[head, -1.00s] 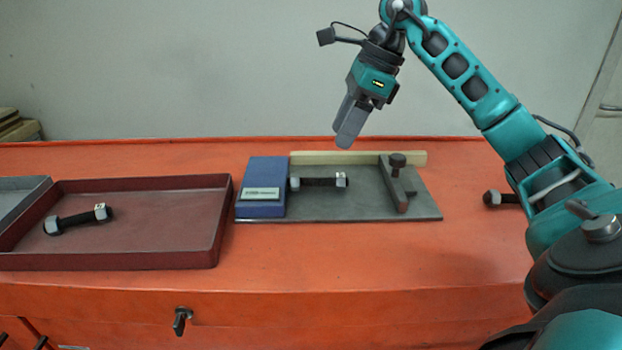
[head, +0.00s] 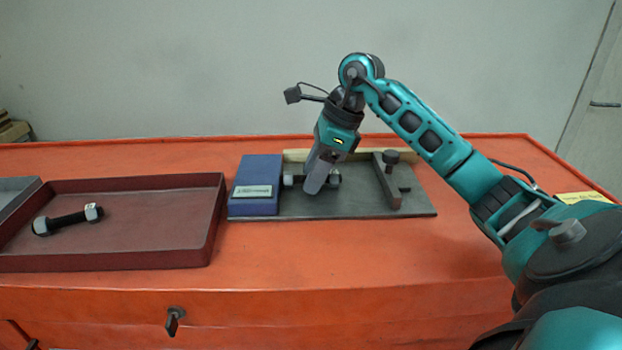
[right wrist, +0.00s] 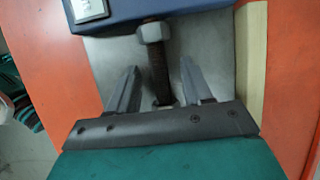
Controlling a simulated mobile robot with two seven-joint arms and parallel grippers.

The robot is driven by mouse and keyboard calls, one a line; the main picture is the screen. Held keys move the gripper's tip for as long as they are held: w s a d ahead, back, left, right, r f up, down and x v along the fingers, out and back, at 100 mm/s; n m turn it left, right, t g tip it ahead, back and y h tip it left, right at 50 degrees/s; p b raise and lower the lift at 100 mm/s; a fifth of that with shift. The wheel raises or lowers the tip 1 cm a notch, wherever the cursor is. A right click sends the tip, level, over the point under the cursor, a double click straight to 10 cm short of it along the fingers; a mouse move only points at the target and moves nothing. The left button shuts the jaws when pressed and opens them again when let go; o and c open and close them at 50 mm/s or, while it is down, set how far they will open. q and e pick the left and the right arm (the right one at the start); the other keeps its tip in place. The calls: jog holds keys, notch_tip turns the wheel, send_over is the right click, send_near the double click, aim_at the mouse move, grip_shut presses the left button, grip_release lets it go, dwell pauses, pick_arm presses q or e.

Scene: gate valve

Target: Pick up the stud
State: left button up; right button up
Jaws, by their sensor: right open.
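A dark threaded stud (head: 335,178) with a pale nut at each end lies on the grey fixture plate (head: 370,207), beside the blue block. My right gripper (head: 316,190) points down at it and hides its middle in the head view. In the right wrist view the open fingers (right wrist: 160,66) lie one on each side of the stud's rod (right wrist: 159,68), with gaps visible. Its far nut (right wrist: 155,32) is near the blue block. The near end is partly hidden by the gripper body. Another stud (head: 67,219) lies in the red tray. My left gripper is out of view.
The blue block (head: 257,185) bounds the stud on the left, and a dark clamp bar (head: 387,182) stands to its right. A pale wooden strip (head: 298,155) runs behind. The red tray (head: 140,237) is at the left. The orange bench front (head: 330,250) is clear.

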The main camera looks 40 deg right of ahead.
jog(key=shift+c, duration=0.3)
grip_shut()
jog(key=shift+r, duration=0.2)
